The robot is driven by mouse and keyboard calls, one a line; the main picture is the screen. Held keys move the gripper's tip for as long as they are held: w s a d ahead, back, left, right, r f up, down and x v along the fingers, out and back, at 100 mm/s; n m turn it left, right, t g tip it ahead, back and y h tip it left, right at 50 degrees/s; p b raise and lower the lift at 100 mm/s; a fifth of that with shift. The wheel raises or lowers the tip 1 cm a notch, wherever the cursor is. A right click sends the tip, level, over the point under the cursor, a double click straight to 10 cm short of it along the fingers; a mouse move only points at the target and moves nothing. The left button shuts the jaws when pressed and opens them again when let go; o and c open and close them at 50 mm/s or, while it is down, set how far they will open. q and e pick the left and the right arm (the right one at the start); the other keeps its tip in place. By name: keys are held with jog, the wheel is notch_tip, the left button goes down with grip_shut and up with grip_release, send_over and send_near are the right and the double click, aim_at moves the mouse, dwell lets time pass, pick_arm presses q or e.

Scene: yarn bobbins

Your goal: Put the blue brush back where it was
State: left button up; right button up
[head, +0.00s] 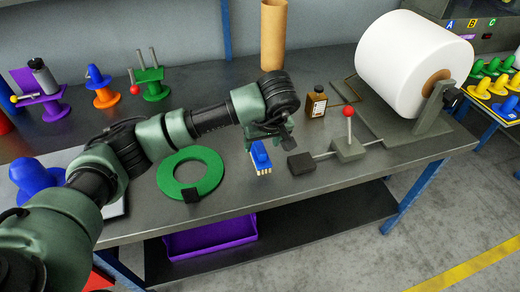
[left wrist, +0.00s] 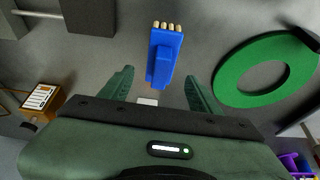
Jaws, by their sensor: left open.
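The blue brush (head: 260,157) lies on the grey workbench, its pale bristles towards the front edge. It also shows in the left wrist view (left wrist: 164,58), just beyond the fingertips and roughly centred between them. My left gripper (head: 268,137) is above the brush's rear end in the head view. In the left wrist view the fingers (left wrist: 158,82) are spread apart with nothing between them but a small white patch farther back. Whether the fingertips touch the bench cannot be told. My right gripper is not in view.
A green ring (head: 168,182) lies left of the brush. A dark block (head: 301,163) and red-knobbed lever (head: 348,140) sit to its right. A brown bottle (head: 316,103) and a big white roll (head: 412,60) stand behind. The bench's front edge is close to the brush.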

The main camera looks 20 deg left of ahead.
aim_at(264, 164)
pick_arm(q)
jog(key=v, duration=0.5)
jog(key=shift+r, duration=0.2)
